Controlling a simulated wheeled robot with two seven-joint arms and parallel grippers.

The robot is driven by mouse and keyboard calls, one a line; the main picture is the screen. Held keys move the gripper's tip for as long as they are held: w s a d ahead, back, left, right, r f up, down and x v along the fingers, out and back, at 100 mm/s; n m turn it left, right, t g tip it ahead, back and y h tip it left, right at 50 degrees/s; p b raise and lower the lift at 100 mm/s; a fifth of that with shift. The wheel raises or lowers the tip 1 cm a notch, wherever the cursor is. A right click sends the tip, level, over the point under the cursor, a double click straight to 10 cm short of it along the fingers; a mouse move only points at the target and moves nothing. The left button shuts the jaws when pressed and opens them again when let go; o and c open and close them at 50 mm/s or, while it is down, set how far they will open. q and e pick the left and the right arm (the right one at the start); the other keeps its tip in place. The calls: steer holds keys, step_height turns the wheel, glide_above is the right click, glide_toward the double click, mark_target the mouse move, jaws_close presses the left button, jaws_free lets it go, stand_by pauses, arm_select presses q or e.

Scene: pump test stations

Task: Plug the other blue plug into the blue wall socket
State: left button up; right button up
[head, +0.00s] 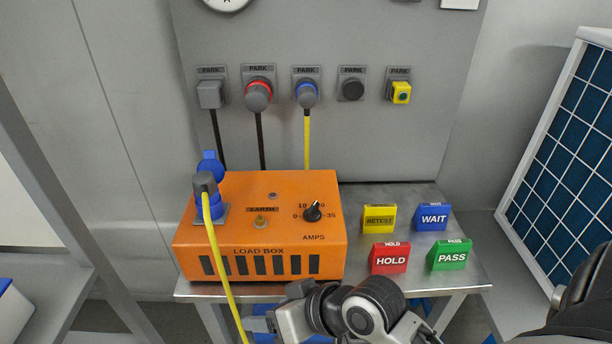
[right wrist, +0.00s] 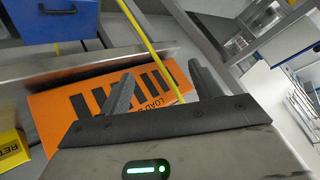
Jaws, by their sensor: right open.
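A grey plug with a blue ring (head: 307,95) sits in a PARK holder on the wall panel, its yellow cable hanging down. Another grey plug (head: 205,183) on a yellow cable (head: 220,262) stands in the blue socket (head: 212,211) on top of the orange load box (head: 262,232); that socket's blue lid (head: 209,165) is raised. No separate blue wall socket is plain to see. My right gripper (right wrist: 160,70) is open and empty in front of the load box; the yellow cable also shows beyond its fingers in the right wrist view (right wrist: 138,28). My left gripper is out of view.
Other PARK holders carry a grey plug (head: 210,94), a red-ringed plug (head: 258,95), a black round piece (head: 352,89) and a yellow piece (head: 400,93). RETEST, WAIT, HOLD (head: 389,258) and PASS blocks stand right of the load box. A solar panel (head: 570,150) leans at right.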

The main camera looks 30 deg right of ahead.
steer(key=w+a+r+m+t+y, duration=0.1)
steer(key=w+r+m+t+y, duration=0.4)
steer(key=w+r, duration=0.65)
steer(key=w+d+r+m+t+h, duration=0.35)
steer(key=d+r+m+t, duration=0.25)
steer(key=r+m+t, duration=0.3)
steer(key=w+d+r+m+t+h, duration=0.1)
steer(key=w+d+r+m+h, duration=0.1)
steer(key=d+m+h, duration=0.4)
steer(key=w+d+r+m+h, duration=0.25)
steer(key=m+h, duration=0.25)
steer(key=m, duration=0.3)
steer(key=m+g+h, duration=0.5)
steer(key=m+g, duration=0.3)
steer(key=m, duration=0.7)
glide_toward(307, 96)
steer(key=w+d+f, duration=0.1)
steer(key=w+d, duration=0.1)
steer(key=w, duration=0.1)
steer(key=shift+w+f, duration=0.15)
steer(key=shift+w, duration=0.05)
